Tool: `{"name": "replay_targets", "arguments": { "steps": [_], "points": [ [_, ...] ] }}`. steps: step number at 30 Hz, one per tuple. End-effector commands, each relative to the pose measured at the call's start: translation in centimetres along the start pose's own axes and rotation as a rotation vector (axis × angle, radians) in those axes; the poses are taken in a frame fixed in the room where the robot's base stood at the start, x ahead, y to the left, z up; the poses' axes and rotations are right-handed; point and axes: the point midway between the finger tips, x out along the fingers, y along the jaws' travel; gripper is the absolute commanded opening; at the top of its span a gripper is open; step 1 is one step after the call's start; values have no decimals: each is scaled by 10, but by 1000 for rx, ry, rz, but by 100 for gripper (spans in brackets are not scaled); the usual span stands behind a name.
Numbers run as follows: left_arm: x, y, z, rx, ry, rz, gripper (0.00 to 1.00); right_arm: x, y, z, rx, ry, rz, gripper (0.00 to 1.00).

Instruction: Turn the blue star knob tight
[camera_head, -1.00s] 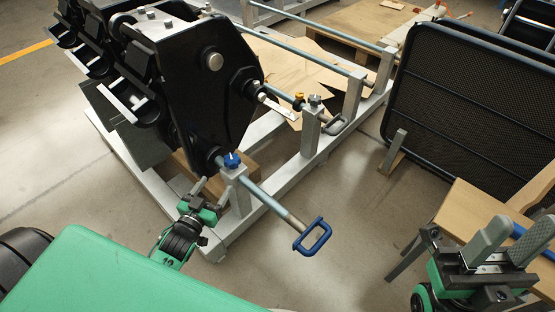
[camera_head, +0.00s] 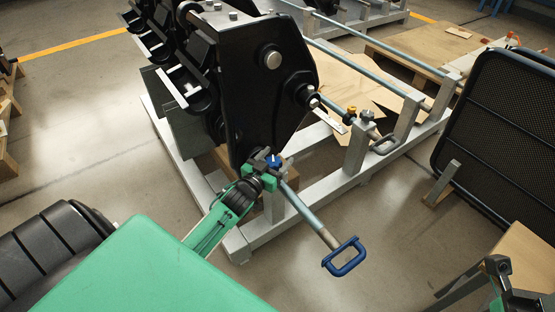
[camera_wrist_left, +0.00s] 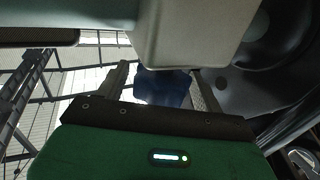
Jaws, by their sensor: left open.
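The blue star knob (camera_head: 274,160) sits on top of a grey post on the frame, beside the black coupler plate. My left gripper (camera_head: 268,158) is at the knob and partly covers it in the head view. In the left wrist view the knob (camera_wrist_left: 163,87) is dark blue and lies between the two spread fingers of my left gripper (camera_wrist_left: 162,84). The fingers stand on either side of it, and I cannot tell whether either touches it.
A steel rod with a blue loop handle (camera_head: 345,257) sticks out from the post towards the front. The black coupler (camera_head: 262,95) stands on a grey frame (camera_head: 330,185). A second post holds a yellow knob (camera_head: 352,111). A black mesh panel (camera_head: 500,130) stands at right.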

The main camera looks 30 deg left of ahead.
Motion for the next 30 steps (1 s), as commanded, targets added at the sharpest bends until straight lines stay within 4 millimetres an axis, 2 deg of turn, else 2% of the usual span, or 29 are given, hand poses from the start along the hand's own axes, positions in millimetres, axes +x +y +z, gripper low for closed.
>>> {"name": "replay_targets", "arguments": {
  "steps": [5, 13, 14, 18, 21, 30],
  "points": [
    [10, 0, 0, 0, 0, 0, 68, 3, 0, -1, 0, 20, -3, 40],
    [11, 0, 0, 0, 0, 0, 68, 4, 0, -2, 0, 24, -5, 40],
    [11, 0, 0, 0, 0, 0, 66, 4, 0, -2, 0, 24, -4, 40],
    [11, 0, 0, 0, 0, 0, 39, 4, 0, -2, 0, 21, -4, 40],
    [10, 0, 0, 0, 0, 0, 23, 3, 0, -2, 1, 20, -4, 40],
    [10, 0, -2, 3, -1, 32, 23, 8, 0, -3, 1, 19, -4, 40]
  ]
}}
